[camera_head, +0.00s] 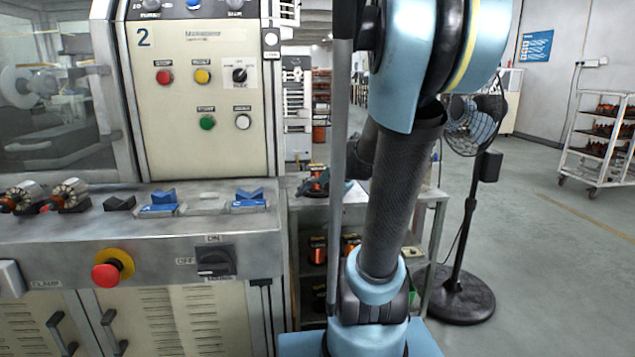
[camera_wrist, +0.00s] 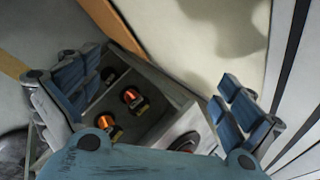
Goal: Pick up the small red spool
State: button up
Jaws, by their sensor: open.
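A small reddish-orange spool (camera_head: 318,178) shows on top of the shelf cart behind the machine in the head view, partly covered by my gripper (camera_head: 335,188). In the wrist view a dark, round, reddish piece (camera_wrist: 186,142) sits on the pale cart top, partly cut off by my gripper body; I cannot tell if it is the same spool. My gripper (camera_wrist: 160,70) is open in the wrist view, with its blue fingers wide apart and nothing between them. Copper-orange spools (camera_wrist: 133,97) and (camera_wrist: 108,123) stand lower, inside the cart.
The shelf cart (camera_head: 418,208) holds more orange spools (camera_head: 318,250) on its lower shelves. The winding machine (camera_head: 205,95) with its front ledge (camera_head: 140,235) stands left of it. A black fan (camera_head: 462,215) stands right of the cart.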

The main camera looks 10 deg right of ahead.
jog(key=w+r+m+t+y, duration=0.15)
jog(key=w+m, duration=0.25)
jog(key=w, duration=0.6)
jog(key=m+t+y, duration=0.6)
jog(key=m+t, duration=0.1)
jog(key=m, duration=0.6)
send_near(317, 167)
jog(key=x, duration=1)
jog(key=shift+w+f, duration=0.25)
jog(key=shift+f, duration=0.15)
jog(key=shift+d, duration=0.1)
jog(key=c, duration=1.5)
jog(key=shift+c, duration=0.7)
jog(key=shift+r, duration=0.15)
